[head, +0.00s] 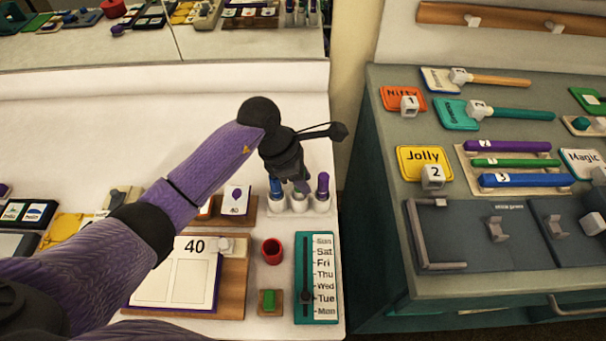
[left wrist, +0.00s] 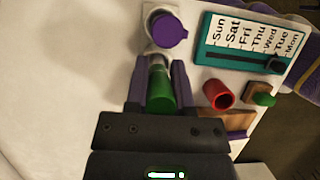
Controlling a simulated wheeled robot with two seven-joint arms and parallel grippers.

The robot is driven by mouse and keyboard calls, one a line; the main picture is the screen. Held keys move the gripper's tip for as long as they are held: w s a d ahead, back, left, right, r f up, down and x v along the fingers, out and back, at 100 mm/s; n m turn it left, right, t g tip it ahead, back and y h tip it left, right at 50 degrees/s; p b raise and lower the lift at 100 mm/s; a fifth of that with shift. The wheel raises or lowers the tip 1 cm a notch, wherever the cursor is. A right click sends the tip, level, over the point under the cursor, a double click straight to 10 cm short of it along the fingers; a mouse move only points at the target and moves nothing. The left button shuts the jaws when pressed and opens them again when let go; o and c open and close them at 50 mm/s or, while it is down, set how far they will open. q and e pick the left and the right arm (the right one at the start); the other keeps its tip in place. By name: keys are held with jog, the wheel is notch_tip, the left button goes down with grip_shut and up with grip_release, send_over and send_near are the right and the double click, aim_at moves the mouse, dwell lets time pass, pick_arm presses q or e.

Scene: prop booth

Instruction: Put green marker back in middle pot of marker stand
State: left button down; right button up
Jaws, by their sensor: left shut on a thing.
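The white marker stand (head: 298,206) stands near the right edge of the white table. A blue marker (head: 276,187) is in its left pot and a purple marker (head: 322,185) in its right pot; the purple one also shows in the left wrist view (left wrist: 170,30). My left gripper (head: 301,186) points down over the middle pot. In the left wrist view its fingers are shut on the green marker (left wrist: 160,92). The marker's far end is at or just above the middle pot; I cannot tell whether it is inside. The gripper hides the marker in the head view.
A red cup (head: 271,251), a green block on a wooden base (head: 268,299) and a teal weekday slider board (head: 316,279) are in front of the stand. A grey-green cabinet (head: 362,220) stands to the right across a gap.

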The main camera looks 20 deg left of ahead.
pick_arm(q)
jog(key=shift+c, duration=2)
grip_release()
jog(key=p+v, duration=0.2)
jog(key=v, duration=0.8)
